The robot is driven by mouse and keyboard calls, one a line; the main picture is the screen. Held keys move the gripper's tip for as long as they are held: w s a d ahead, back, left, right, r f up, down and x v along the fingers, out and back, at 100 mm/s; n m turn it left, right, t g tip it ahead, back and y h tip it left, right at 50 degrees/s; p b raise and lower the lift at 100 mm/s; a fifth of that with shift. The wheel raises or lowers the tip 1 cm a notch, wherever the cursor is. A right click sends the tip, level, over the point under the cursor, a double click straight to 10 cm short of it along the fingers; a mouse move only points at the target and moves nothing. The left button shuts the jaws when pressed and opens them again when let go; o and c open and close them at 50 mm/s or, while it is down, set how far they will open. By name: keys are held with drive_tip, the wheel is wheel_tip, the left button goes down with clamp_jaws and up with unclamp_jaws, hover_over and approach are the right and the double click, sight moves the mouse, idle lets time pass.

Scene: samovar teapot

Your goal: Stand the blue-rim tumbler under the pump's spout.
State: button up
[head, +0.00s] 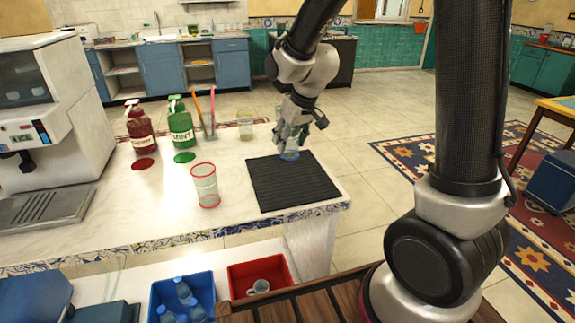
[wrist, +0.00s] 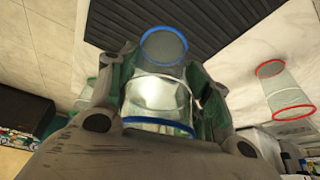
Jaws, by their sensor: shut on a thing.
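My gripper (head: 291,136) is shut on the blue-rim tumbler (head: 290,154) at the far edge of the black ribbed mat. Whether the tumbler touches the mat I cannot tell. In the wrist view the clear tumbler (wrist: 160,100), with its blue rims, sits between my fingers. A red pump bottle (head: 140,128) and a green pump bottle (head: 181,128) labelled MINT stand to the left on the counter. A red disc (head: 143,163) lies before the red bottle and a green disc (head: 185,156) before the green one.
A red-rim tumbler (head: 206,187) stands left of the black mat (head: 290,185). A yellow-rim glass (head: 245,128) and a holder with tall sticks (head: 209,122) stand farther back. A large white machine (head: 55,110) fills the left end.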

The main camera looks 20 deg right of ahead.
sight(289, 158)
wheel_tip(289, 158, down, 3)
drive_tip(key=shift+a+r, duration=0.1)
drive_tip(key=shift+r, duration=0.1)
drive_tip(key=shift+f, duration=1.95)
drive_tip(key=shift+f, duration=0.15)
drive_tip(key=o, duration=1.1)
drive_tip(key=shift+c, duration=0.2)
